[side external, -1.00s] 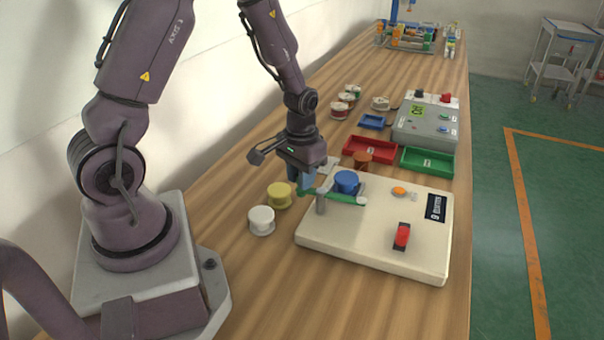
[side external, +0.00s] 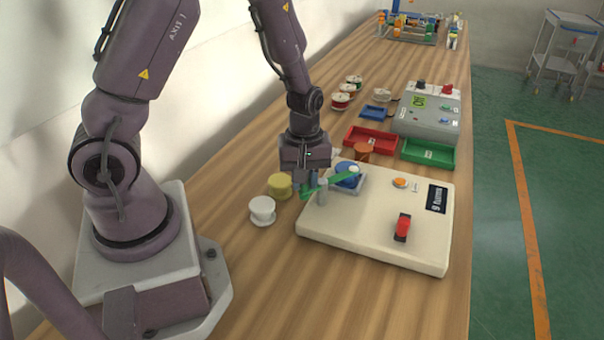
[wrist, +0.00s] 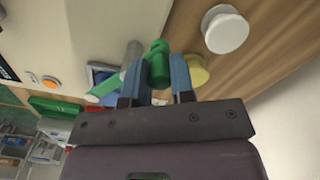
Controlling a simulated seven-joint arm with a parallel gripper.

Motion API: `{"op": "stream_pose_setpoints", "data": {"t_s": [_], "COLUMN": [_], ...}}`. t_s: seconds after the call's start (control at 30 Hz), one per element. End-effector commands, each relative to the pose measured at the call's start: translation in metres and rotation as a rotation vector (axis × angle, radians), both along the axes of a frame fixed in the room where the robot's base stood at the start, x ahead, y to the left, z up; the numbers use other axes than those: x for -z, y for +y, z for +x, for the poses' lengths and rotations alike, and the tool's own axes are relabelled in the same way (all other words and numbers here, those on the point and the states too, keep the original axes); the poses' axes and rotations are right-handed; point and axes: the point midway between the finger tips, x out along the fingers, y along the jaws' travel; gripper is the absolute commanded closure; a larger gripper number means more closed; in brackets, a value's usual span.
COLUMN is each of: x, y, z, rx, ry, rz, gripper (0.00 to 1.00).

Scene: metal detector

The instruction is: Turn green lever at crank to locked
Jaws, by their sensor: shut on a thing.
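The green lever (side external: 338,181) sits at a grey post (side external: 322,193) on the cream panel (side external: 362,225). One end lies near the post's left side. The other points up and right across the blue round part (side external: 347,177). My gripper (side external: 308,184) is shut on the lever's left end. In the wrist view the lever's green end (wrist: 158,60) shows between the blue fingers of my gripper (wrist: 157,88), and the grey post (wrist: 133,52) stands beside it. The fingers partly hide the lever.
A red rocker switch (side external: 402,228), an orange button (side external: 400,182) and a dark display (side external: 437,199) are on the panel. A white spool (side external: 262,210) and a yellow spool (side external: 279,186) stand close left. Red (side external: 370,139) and green (side external: 428,153) trays lie behind.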

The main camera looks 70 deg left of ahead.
Motion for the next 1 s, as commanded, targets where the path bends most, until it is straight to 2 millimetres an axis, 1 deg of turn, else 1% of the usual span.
{"op": "stream_pose_setpoints", "data": {"t_s": [0.2, 0.4, 0.63, 1.0], "x": [-0.001, -0.001, -0.001, -0.001], "y": [-0.007, -0.01, -0.012, -0.013], "z": [0.002, 0.003, 0.004, 0.004], "rx": [-0.148, -0.236, -0.283, -0.291], "ry": [-0.001, -0.001, -0.001, -0.001], "rz": [0.0, 0.0, -0.001, -0.002], "gripper": [1.0, 1.0, 1.0, 1.0]}}
